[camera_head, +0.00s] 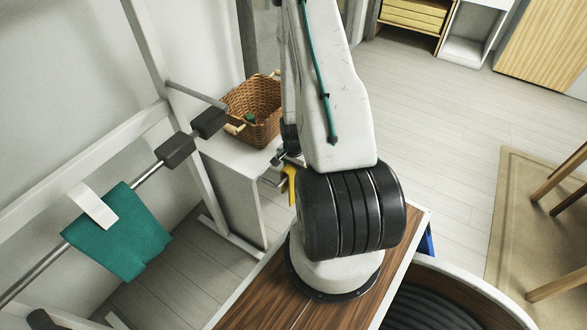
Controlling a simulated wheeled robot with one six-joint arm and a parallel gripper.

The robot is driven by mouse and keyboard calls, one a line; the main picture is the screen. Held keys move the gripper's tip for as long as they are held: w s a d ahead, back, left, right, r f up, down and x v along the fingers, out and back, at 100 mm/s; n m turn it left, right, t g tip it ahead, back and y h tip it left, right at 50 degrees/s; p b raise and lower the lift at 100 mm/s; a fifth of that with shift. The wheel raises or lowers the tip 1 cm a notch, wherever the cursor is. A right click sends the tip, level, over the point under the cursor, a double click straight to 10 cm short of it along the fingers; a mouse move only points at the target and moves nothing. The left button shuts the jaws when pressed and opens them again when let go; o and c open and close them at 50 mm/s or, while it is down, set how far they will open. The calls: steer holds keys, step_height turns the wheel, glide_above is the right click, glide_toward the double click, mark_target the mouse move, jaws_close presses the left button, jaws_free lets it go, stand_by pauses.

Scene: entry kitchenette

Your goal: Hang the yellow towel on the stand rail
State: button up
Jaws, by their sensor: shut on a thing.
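A small part of the yellow towel (290,183) shows just left of my arm, hanging at my gripper (281,158). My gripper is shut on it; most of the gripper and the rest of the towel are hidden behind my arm. The stand rail (146,178) is a thin metal bar slanting across the left side, apart from my gripper and to its left. A green towel (124,240) with a white strip hangs over the lower left part of the rail. Two dark blocks (176,150) sit on the rail to the right of the green towel.
A wicker basket (246,103) stands on a white cabinet (228,160) behind the rail's right end. White stand posts (152,48) frame the rail. A wooden chair (560,190) and rug (515,230) are at right. The pale floor (440,110) at upper right is clear.

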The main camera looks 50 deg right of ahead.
steer(key=shift+f, duration=0.85)
steer(key=o, duration=1.2)
steer(key=shift+c, duration=0.2)
steer(key=shift+r, duration=0.1)
step_height(320, 180, up, 15)
steer(key=shift+f, duration=0.2)
